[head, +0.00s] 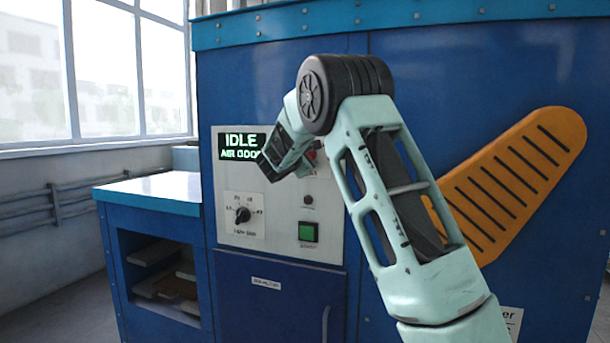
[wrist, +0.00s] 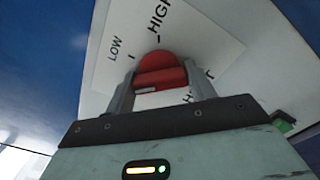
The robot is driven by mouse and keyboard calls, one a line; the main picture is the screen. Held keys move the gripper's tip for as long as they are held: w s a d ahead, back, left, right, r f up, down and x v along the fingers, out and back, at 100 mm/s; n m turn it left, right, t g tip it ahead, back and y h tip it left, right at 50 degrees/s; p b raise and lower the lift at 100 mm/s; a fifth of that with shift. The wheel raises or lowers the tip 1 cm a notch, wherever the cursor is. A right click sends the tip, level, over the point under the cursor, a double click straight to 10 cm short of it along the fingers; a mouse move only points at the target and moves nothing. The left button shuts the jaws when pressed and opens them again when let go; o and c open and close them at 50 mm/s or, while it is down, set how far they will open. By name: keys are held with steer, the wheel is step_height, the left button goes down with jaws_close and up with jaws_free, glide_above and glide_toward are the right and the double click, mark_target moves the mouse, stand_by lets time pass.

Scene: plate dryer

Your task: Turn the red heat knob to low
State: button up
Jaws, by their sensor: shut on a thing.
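The red heat knob (wrist: 162,68) is between the two fingers of my gripper (wrist: 161,88) in the wrist view. The fingers are shut on it, one on each side. The panel around it reads LOW to the upper left and HIGH at the top, with short tick marks near the knob. I cannot tell for sure which mark the knob points to. In the head view my gripper (head: 308,160) is at the panel, and only a little red of the knob (head: 318,146) shows behind my arm.
The white control panel (head: 285,235) carries a display (head: 240,147) reading IDLE, a black knob (head: 243,214), a small dark button (head: 308,200) and a green button (head: 308,232). An orange slotted piece (head: 530,160) is at right. A blue side cabinet (head: 150,200) stands at left.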

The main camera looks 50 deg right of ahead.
steer(key=m+b, duration=0.2)
steer(key=b, duration=0.3)
steer(key=f+m+b, duration=0.1)
steer(key=m+b, duration=0.1)
steer(key=b, duration=0.3)
steer(key=shift+m, duration=0.4)
steer(key=m+b, duration=0.2)
steer(key=b, duration=0.2)
steer(key=shift+r, duration=0.2)
steer(key=shift+r+m+b, duration=0.15)
steer(key=shift+m+b, duration=0.35)
steer(key=shift+m, duration=0.2)
steer(key=shift+r, duration=0.1)
steer(key=o, duration=1)
steer(key=shift+a, duration=0.1)
steer(key=b+v, duration=0.3)
steer(key=v, duration=1.4)
steer(key=shift+s+a, duration=0.1)
